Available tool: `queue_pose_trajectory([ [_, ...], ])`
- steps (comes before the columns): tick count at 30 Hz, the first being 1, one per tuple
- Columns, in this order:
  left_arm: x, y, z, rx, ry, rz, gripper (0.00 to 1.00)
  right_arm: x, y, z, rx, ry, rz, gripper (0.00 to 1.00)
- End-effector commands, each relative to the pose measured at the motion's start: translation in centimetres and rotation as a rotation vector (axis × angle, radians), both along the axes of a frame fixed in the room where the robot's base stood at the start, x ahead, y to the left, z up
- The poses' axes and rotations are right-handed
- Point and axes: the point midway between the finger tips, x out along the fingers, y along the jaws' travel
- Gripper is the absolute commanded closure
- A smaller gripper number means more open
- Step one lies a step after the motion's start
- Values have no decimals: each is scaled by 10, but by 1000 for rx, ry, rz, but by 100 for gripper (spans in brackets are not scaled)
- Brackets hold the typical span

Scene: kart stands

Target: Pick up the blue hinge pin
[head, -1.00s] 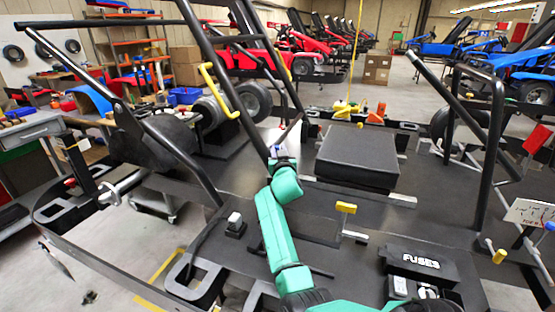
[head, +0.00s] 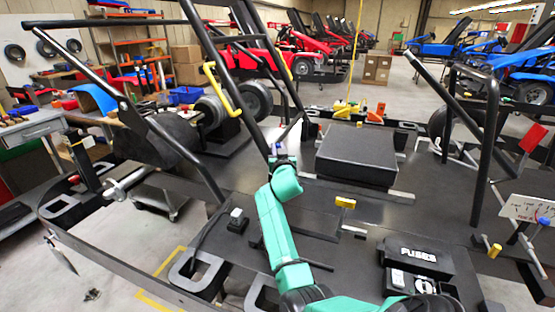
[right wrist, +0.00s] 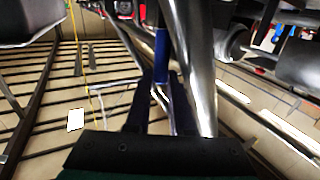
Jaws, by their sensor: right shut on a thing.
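The blue hinge pin (right wrist: 161,45) shows in the right wrist view as a slim blue upright rod beside a shiny metal tube. My right gripper (right wrist: 160,85) is shut on it, with dark fingers on either side of its lower part. In the head view my right gripper (head: 280,160) is at the foot of a slanted black frame tube, left of the black seat block. Only a small bluish spot shows there, and most of the pin is hidden. I cannot tell whether the pin is still seated in anything. My left gripper is not in view.
Black frame tubes and a yellow handle (head: 222,92) rise close to the right gripper. The black block (head: 357,155), a yellow-topped lever (head: 346,203) and the fuse box (head: 418,257) are to its right. A grey-topped bench (head: 38,127) stands at left.

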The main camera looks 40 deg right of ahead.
Motion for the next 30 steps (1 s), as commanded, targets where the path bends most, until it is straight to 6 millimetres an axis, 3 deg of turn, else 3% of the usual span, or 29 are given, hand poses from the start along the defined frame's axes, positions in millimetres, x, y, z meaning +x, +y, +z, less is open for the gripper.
queue_pose_trajectory([
  [25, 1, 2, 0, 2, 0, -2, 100, 0, -1, 5, -7, -8, 0, 100],
  [30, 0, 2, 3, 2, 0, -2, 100, -1, -2, 15, -8, -8, -3, 100],
])
